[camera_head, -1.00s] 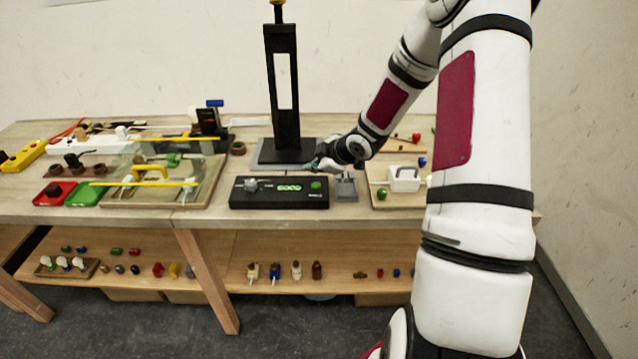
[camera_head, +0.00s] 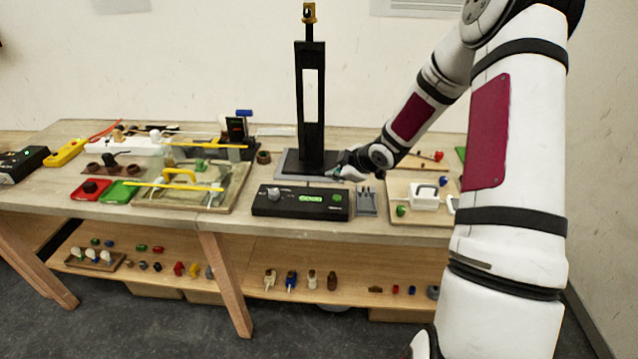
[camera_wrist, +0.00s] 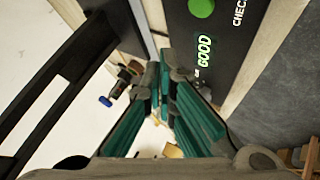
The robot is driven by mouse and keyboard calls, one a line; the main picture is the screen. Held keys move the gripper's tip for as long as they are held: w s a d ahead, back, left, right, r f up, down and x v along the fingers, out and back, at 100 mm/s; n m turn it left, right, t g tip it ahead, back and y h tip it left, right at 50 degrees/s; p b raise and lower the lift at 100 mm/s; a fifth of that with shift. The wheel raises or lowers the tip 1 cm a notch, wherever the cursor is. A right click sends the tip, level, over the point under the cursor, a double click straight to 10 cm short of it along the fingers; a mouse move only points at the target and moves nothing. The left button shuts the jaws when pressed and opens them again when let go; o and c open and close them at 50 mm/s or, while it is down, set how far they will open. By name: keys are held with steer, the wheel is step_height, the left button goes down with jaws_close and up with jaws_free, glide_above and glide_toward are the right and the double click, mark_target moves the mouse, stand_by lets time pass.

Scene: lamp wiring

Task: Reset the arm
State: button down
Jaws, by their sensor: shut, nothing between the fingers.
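My gripper (camera_head: 345,172) is over the bench, just right of the base of the black lamp stand (camera_head: 309,110). In the wrist view its teal fingers (camera_wrist: 172,100) are shut with nothing seen between them. The tall black frame (camera_wrist: 60,75) fills the left of the wrist view. The black tester box (camera_head: 300,202) lies in front of the gripper, with a lit green display. In the wrist view the tester (camera_wrist: 225,35) shows the word GOOD beside a green round button. My arm hides part of the bench's right side.
A small grey holder (camera_head: 366,201) sits right of the tester. A tray with a white box (camera_head: 425,198) is farther right. A board with a yellow handle (camera_head: 190,190) and several coloured parts lie left. The lower shelf (camera_head: 250,265) holds several small plugs and bulbs.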

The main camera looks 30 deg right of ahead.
steer(key=s+a+r+m+g+h, duration=0.1)
steer(key=s+a+r+m, duration=0.2)
steer(key=r, duration=0.4)
steer(key=s+a+r+m+g+h, duration=0.1)
steer(key=s+a+r+h, duration=0.15)
steer(key=s+r, duration=0.4)
steer(key=s+a+r+m+g+h, duration=0.1)
steer(key=s+a+r+m, duration=0.2)
steer(key=r, duration=0.5)
steer(key=s+a+r+m+y, duration=0.1)
steer(key=s+a+r, duration=0.1)
steer(key=s+a, duration=0.4)
steer(key=s+a+r+m+y, duration=0.2)
steer(key=s+a, duration=0.4)
steer(key=s, duration=0.9)
steer(key=shift+s+a+r+m+g, duration=0.3)
steer(key=shift+s+r, duration=0.05)
steer(key=shift+r, duration=0.15)
